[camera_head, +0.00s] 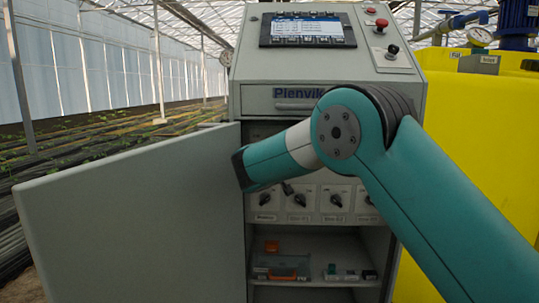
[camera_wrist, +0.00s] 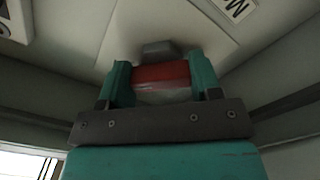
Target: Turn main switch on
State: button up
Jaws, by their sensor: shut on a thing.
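In the wrist view, my gripper (camera_wrist: 158,80) has its two teal fingers closed on the sides of a red part, which looks like the handle of the main switch (camera_wrist: 160,73). A grey block shows just beyond the red part, against a pale panel. In the head view, my teal arm reaches into the open cabinet (camera_head: 237,100), and the fingers and the red part are hidden. Whether the switch is turned cannot be told.
The cabinet door (camera_head: 125,215) stands open on the left, close to my wrist. Several black knobs (camera_head: 334,201) line the panel below my arm. A shelf (camera_head: 318,283) below holds small items. A yellow tank (camera_head: 480,130) stands at right.

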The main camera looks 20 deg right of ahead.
jog(key=shift+f, duration=0.1)
jog(key=o, duration=0.9)
jog(key=shift+o, duration=0.2)
jog(key=b+v, duration=0.1)
jog(key=v, duration=1.6)
jog(key=shift+s, duration=0.2)
